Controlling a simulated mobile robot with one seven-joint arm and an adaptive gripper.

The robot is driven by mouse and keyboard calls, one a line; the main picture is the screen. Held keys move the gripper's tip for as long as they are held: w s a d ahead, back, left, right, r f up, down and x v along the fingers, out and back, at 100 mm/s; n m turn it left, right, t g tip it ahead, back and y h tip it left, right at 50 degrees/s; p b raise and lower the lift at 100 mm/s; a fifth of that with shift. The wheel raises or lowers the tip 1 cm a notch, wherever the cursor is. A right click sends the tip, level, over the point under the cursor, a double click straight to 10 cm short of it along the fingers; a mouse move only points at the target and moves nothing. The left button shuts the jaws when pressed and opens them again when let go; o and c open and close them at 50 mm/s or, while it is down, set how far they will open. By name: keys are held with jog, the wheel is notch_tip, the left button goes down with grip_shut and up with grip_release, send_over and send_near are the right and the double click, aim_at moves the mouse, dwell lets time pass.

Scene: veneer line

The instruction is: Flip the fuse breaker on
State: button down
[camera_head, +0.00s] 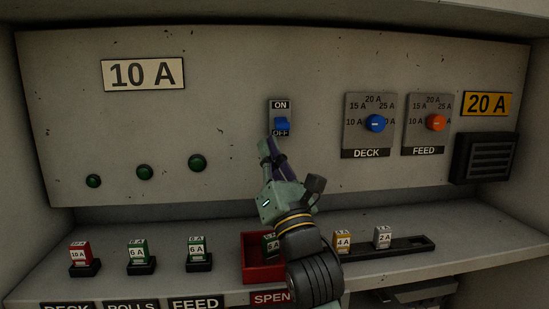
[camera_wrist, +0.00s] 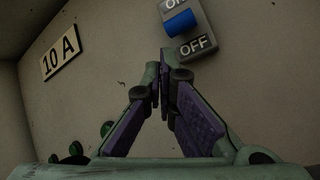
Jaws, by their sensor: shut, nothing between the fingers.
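The breaker switch (camera_head: 281,125) is a blue rocker on a grey plate with ON above and OFF below, mounted on the upright panel. In the wrist view the blue rocker (camera_wrist: 180,23) shows at the top, just beyond the fingertips. My gripper (camera_head: 268,145) is shut and empty, its fingertips just below and slightly left of the switch plate. It also shows in the wrist view (camera_wrist: 163,62). I cannot tell whether the tips touch the plate or panel.
A blue DECK knob (camera_head: 375,123) and orange FEED knob (camera_head: 435,123) are right of the switch. Green lamps (camera_head: 197,162) are at the left. Fuses (camera_head: 196,249), a red SPENT bin (camera_head: 263,272) and a black rack (camera_head: 412,246) occupy the shelf below. The panel around the switch is clear.

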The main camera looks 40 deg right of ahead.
jog(key=shift+x, duration=0.9)
jog(key=shift+s+a+r+m+g+p, duration=0.1)
jog(key=shift+s+r+m+g+p, duration=0.15)
jog(key=shift+g, duration=0.45)
jog(key=shift+s+a+r+m+g+p, duration=0.15)
jog(key=shift+s+r+m+g+p, duration=0.15)
jog(key=shift+g, duration=0.4)
jog(key=shift+y, duration=0.3)
jog(key=shift+a+r+g+p, duration=0.1)
jog(key=shift+g+p, duration=0.25)
jog(key=shift+g, duration=0.15)
jog(key=shift+s+a+r+m+g+y+p, duration=0.15)
jog(key=shift+r+m+g+y+p, duration=0.15)
jog(key=shift+g+p, duration=0.4)
jog(key=shift+s+r+m+g+y+p, duration=0.2)
jog(key=shift+r+m+g+p, duration=0.1)
jog(key=shift+g+p, duration=0.4)
dwell(0.9)
jog(key=shift+a, duration=0.1)
dwell(0.3)
